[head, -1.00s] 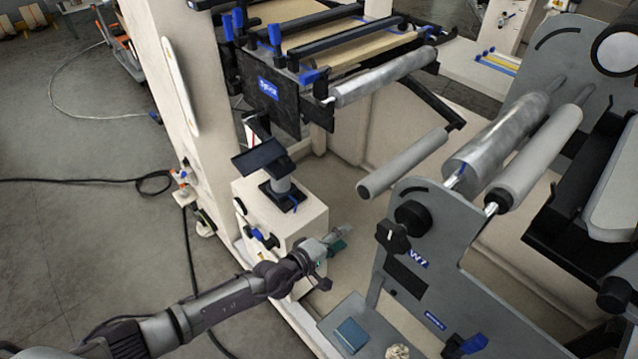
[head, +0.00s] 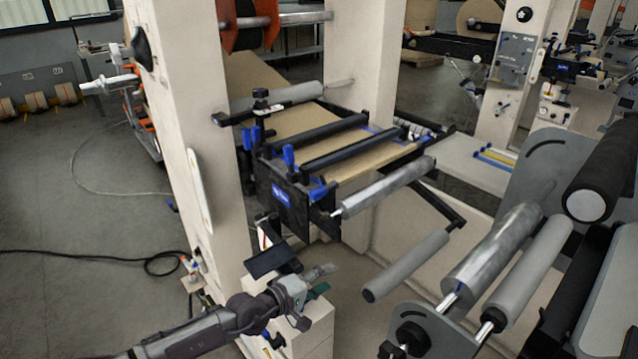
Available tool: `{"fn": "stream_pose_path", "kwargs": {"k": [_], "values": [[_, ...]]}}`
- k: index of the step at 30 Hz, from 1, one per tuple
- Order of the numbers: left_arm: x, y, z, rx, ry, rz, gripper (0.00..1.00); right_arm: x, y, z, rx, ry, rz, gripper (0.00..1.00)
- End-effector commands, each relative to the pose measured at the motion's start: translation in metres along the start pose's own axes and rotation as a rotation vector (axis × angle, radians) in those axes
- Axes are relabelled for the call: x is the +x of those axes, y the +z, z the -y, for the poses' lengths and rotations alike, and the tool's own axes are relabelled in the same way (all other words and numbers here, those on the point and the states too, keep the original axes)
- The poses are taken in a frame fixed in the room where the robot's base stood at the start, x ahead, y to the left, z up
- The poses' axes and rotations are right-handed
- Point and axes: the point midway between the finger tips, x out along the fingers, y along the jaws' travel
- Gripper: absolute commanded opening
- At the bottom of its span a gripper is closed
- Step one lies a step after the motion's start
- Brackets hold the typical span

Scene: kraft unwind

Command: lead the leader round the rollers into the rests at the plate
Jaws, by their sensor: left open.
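My left gripper (head: 322,281) is open and empty, low in the middle of the head view, in front of the splice unit and apart from the web. The brown kraft web (head: 372,162) lies on the plate between dark bars; its front end is near the bars, and I cannot make out a separate leader tip. A shiny metal roller (head: 388,187) sits just in front of the plate. A grey roller (head: 407,264) is lower, with a larger metal roller (head: 491,258) and another grey roller (head: 530,272) to its right. My right gripper is not in view.
A cream post (head: 183,130) stands left of the plate. A dark screen (head: 270,261) and a cream box (head: 312,325) are close to my left gripper. Grey side plates stand at the right. A black cable (head: 110,262) lies on the floor at the left.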

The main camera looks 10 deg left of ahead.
Motion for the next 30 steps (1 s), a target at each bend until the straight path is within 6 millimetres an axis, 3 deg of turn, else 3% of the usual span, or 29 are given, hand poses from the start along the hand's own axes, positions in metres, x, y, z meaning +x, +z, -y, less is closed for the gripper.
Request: {"fn": "stream_pose_path", "kwargs": {"k": [1, 3, 30], "values": [[-0.004, -0.007, -0.017, 0.003, 0.002, -0.001, 0.5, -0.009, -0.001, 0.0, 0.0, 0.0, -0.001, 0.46], [-0.008, -0.015, -0.032, 0.003, 0.003, -0.002, 0.5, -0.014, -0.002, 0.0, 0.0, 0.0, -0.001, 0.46], [-0.055, -0.113, -0.216, 0.002, 0.002, -0.002, 0.5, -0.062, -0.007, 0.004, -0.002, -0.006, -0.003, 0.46]]}}
